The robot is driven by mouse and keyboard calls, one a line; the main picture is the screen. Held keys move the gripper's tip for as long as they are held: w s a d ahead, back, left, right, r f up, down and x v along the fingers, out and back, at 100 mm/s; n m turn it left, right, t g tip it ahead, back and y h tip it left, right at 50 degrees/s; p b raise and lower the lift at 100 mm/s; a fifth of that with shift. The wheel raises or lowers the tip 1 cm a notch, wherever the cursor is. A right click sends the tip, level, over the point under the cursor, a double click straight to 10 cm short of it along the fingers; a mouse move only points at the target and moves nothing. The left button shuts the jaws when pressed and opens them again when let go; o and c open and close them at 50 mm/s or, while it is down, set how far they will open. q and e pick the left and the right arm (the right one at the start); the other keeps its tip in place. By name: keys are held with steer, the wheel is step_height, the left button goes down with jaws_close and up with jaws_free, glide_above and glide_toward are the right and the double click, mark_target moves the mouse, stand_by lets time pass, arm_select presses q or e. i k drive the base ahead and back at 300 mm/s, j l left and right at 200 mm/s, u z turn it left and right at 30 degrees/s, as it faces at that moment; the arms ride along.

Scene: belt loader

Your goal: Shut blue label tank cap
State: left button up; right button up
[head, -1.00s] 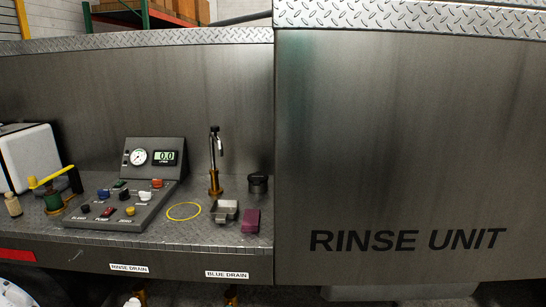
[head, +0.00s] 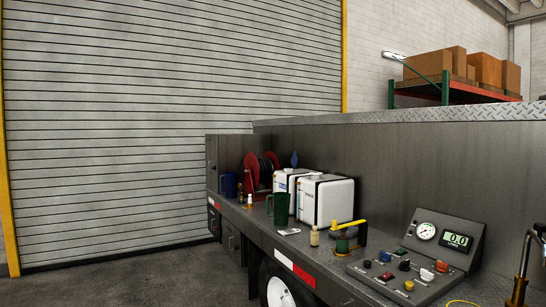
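Two white box-shaped tanks stand side by side on the truck's steel deck, near the middle of the head view. The farther tank (head: 281,181) has a small blue mark on its front and is partly hidden by the nearer one. A blue cap (head: 294,158) stands up above the farther tank's top and looks raised; its hinge and opening are too small to make out. The nearer white tank (head: 334,203) has dark lettering on its front. Neither of my grippers is in view.
On the deck are a red hose reel (head: 251,171), a blue jug (head: 229,185), a green jug (head: 279,207), a small beige bottle (head: 314,237), a yellow-handled valve (head: 347,227) and a control panel (head: 440,240). Open floor (head: 130,275) lies left of the truck.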

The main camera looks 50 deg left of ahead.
mark_target(295, 159)
steer(key=u, duration=1.55)
steer(key=i+j, duration=0.7)
steer(key=i, duration=0.25)
steer(key=i+j+u, duration=0.1)
steer(key=i+j, duration=0.6)
steer(key=i, duration=0.25)
steer(key=i+j, duration=0.35)
steer(key=i, duration=0.15)
steer(key=i+j+u, duration=0.1)
steer(key=i+j, duration=0.2)
steer(key=i, duration=0.2)
steer(key=i+j, duration=0.3)
steer(key=i, duration=0.2)
